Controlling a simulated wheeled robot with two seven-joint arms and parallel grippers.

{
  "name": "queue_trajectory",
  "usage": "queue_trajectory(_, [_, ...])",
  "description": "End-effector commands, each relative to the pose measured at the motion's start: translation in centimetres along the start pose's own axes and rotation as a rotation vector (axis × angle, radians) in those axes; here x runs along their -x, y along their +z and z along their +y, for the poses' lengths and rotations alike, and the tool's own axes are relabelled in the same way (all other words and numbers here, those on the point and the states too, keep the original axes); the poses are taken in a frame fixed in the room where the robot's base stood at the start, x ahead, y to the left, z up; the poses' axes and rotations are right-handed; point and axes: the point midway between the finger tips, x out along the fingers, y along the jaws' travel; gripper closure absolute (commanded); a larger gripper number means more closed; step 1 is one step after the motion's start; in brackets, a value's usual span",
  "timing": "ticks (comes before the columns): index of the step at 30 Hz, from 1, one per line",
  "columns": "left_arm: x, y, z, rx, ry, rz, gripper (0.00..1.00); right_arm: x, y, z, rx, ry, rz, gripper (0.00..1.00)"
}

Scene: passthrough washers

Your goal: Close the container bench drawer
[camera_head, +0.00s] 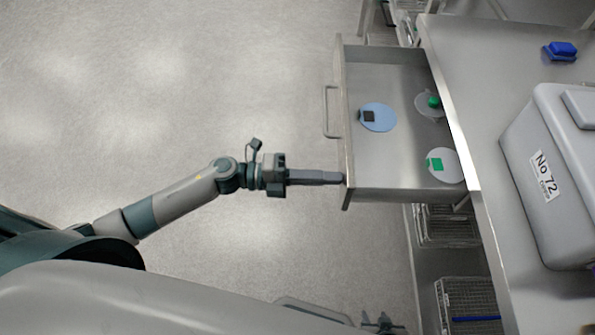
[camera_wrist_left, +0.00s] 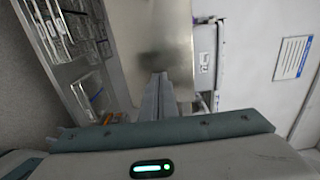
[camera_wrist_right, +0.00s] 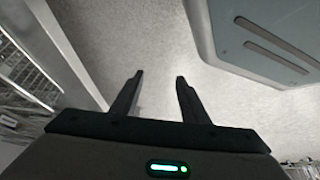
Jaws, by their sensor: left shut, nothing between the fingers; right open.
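The bench drawer (camera_head: 394,178) is pulled out to the left from under the steel bench (camera_head: 470,110). Its front panel (camera_head: 343,120) carries a bar handle (camera_head: 328,111). Inside lie a blue disc (camera_head: 378,117) with a dark square and two pale discs, one (camera_head: 445,166) with a green square. My left gripper (camera_head: 340,178) is shut and empty, its tips at the front panel below the handle; I cannot tell if they touch. In the left wrist view its closed fingers (camera_wrist_left: 158,84) point at a steel surface. My right gripper (camera_wrist_right: 160,78) is open and empty, over the floor.
A grey container labelled No 72 (camera_head: 560,170) and a blue object (camera_head: 560,51) stand on the bench top. Wire baskets (camera_head: 468,300) sit on shelves below the bench. The floor (camera_head: 170,90) left of the drawer is clear.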

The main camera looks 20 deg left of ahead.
Motion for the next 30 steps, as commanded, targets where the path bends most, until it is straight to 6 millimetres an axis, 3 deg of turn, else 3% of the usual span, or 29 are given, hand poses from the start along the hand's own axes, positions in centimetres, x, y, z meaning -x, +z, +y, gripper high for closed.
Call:
queue_trajectory(9, [-9.2, 0.0, -0.5, -0.001, -0.004, 0.002, 1.00, 0.9, -2.1, -1.4, 0.008, -0.017, 0.115, 0.59])
queue_trajectory(21, [-20.1, -0.1, -0.1, -0.001, -0.002, 0.002, 1.00, 1.3, -3.1, -2.2, 0.012, -0.028, 0.179, 0.59])
queue_trajectory(30, [-25.4, 0.0, 0.0, 0.000, -0.001, 0.001, 1.00, 1.1, -3.0, -2.0, 0.012, -0.026, 0.173, 0.59])
